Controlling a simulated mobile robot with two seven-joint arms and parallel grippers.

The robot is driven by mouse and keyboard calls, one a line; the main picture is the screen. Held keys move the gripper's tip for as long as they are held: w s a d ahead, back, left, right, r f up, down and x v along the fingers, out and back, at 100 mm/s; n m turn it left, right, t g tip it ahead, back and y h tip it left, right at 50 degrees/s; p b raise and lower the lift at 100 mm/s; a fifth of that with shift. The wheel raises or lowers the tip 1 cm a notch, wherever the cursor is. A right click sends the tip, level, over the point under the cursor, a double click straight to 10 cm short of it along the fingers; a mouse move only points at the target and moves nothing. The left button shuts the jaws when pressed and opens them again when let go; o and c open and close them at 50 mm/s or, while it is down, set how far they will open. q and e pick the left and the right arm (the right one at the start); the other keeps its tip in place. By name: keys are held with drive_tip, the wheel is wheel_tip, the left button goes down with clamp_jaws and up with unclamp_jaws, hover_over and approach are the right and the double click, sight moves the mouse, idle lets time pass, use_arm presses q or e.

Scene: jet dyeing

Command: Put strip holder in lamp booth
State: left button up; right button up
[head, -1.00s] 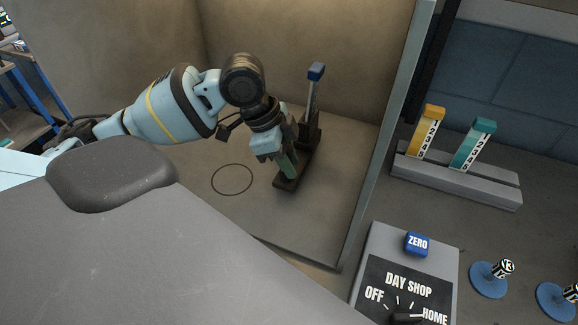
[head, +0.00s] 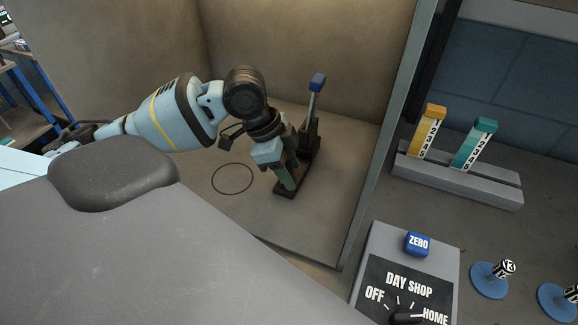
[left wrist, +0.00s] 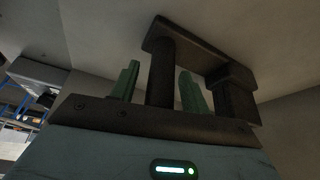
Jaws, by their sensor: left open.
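The strip holder (head: 310,150) is dark brown, with a flat base and a post. A blue-capped strip (head: 316,92) stands up at its far end. It is inside the lamp booth (head: 300,60), upright, and appears to rest on the booth floor, right of a thin drawn circle (head: 232,179). My left gripper (head: 287,177) is at the holder's near end, open. In the left wrist view, its green fingers (left wrist: 160,88) stand on either side of a dark post of the holder (left wrist: 161,70), with gaps visible. My right gripper is not in view.
The booth's right wall edge (head: 385,150) stands close right of the holder. Outside it are a grey rack (head: 460,182) with yellow and teal strips, a control panel (head: 385,245) and blue discs (head: 488,281). A grey surface fills the lower left.

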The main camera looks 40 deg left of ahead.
use_arm(q)
drive_tip(key=p+v, duration=0.1)
drive_tip(key=v, duration=1.1)
drive_tip(key=shift+r, duration=0.15)
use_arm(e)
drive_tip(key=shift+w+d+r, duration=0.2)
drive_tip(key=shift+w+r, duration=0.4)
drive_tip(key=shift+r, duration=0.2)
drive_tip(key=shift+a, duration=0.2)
